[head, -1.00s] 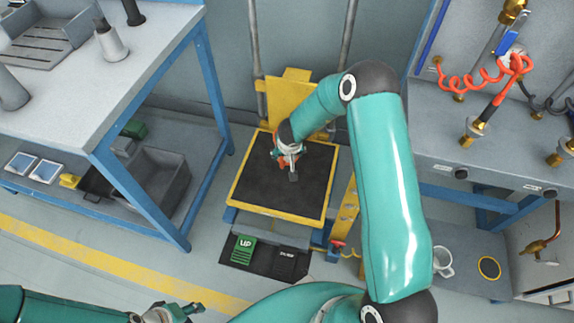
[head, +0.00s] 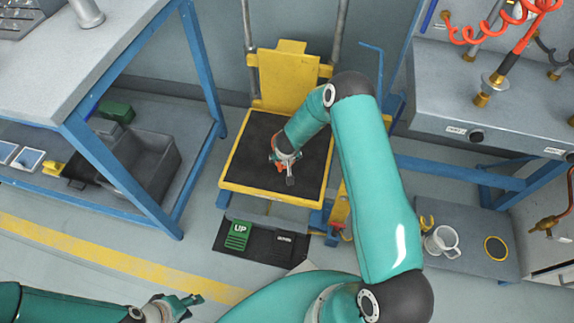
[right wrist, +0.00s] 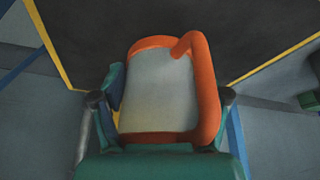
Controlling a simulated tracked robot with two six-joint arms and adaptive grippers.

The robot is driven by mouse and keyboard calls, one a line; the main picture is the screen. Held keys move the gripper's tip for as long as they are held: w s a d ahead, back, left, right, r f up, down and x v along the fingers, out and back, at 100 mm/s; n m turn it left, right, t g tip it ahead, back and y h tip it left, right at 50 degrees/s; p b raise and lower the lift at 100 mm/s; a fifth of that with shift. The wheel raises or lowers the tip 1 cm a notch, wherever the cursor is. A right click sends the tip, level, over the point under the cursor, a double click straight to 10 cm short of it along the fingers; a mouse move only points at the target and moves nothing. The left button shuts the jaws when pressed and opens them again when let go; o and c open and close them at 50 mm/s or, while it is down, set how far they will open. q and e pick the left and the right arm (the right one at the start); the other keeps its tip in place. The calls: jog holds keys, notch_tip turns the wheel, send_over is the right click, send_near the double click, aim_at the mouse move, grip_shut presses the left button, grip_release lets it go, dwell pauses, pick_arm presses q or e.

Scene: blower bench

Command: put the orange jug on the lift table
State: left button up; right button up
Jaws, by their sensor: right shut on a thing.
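The orange jug (right wrist: 206,95) shows large in the right wrist view, with an orange rim and handle around a pale grey face. My right gripper (right wrist: 165,110) is shut on it, one finger at each side. In the head view the right gripper (head: 286,168) hangs over the lift table (head: 232,178), a black platform with a yellow rim. Only a small orange part of the jug (head: 280,167) shows there, the rest hidden by the gripper. I cannot tell whether the jug touches the platform. My left gripper (head: 188,302) is low in the head view, away from the table; its opening is unclear.
A floor pedal with a green UP button (head: 237,235) lies before the lift table. A blue-framed bench (head: 135,185) stands left, with a grey bin (head: 150,165) on its lower shelf. A white mug (head: 440,241) stands on a low shelf at right.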

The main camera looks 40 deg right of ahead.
aim_at(285, 164)
notch_tip(285, 164, down, 4)
jog(key=shift+f+b, duration=0.1)
jog(key=shift+b, duration=0.75)
jog(key=o, duration=1.3)
jog(key=shift+o, duration=0.2)
jog(key=p+v, duration=0.4)
jog(key=v, duration=0.8)
jog(key=s+a+n+g+y, duration=0.3)
jog(key=s+a+y, duration=0.3)
jog(key=s+a, duration=1.5)
jog(key=shift+f, duration=0.3)
